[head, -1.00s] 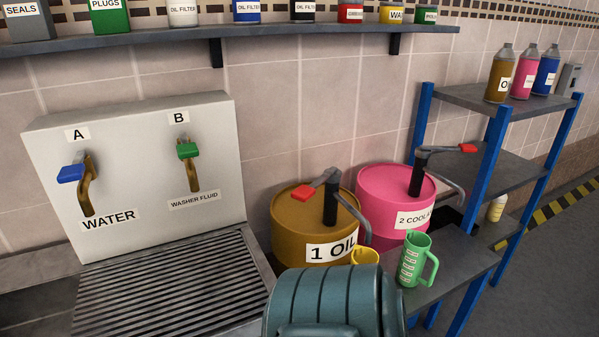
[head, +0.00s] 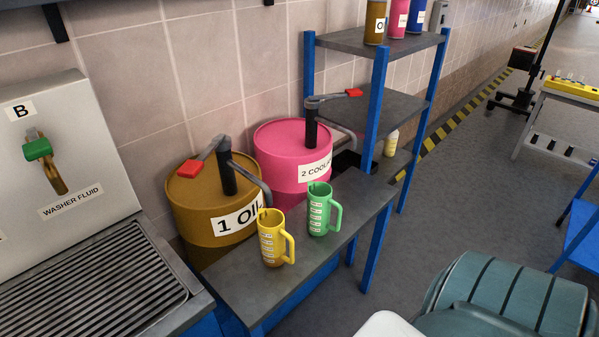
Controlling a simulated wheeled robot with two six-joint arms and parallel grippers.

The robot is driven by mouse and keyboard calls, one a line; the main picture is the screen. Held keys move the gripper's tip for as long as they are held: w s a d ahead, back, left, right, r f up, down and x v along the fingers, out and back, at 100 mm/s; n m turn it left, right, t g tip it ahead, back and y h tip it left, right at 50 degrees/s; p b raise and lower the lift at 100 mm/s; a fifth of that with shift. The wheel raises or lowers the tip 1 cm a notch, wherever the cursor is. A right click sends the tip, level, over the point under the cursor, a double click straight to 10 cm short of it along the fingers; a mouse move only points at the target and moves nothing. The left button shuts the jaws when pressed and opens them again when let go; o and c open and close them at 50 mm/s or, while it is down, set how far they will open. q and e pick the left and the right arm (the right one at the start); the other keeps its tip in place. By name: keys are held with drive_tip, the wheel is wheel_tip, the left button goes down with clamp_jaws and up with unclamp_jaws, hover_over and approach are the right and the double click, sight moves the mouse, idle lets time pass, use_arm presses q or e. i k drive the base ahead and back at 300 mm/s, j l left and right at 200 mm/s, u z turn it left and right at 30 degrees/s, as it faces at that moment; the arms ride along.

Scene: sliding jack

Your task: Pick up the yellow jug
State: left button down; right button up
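The yellow jug (head: 271,240) stands upright on the grey bench top (head: 232,284) in the head view, in front of the brown oil drum (head: 198,205). Its handle points right and it has white labels on its side. The green jug (head: 319,210) stands upright to its right and a little farther back, with a gap between them. Neither of my grippers is in view, so nothing shows touching the yellow jug.
The spout of the oil drum's pump (head: 228,172) reaches close to the yellow jug's rim. A pink coolant drum (head: 283,165) stands behind the green jug. A drain grate (head: 103,285) lies left of the bench. A blue-legged shelf (head: 372,185) stands behind right; open floor lies beyond.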

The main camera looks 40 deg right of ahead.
sight(272, 235)
drive_tip(key=z, duration=1.15)
drive_tip(key=k+j+u, duration=0.15)
drive_tip(key=j, duration=0.2)
drive_tip(key=k+j+u, duration=0.15)
drive_tip(key=j, duration=0.2)
drive_tip(key=k+j+u, duration=0.15)
drive_tip(key=j, duration=0.25)
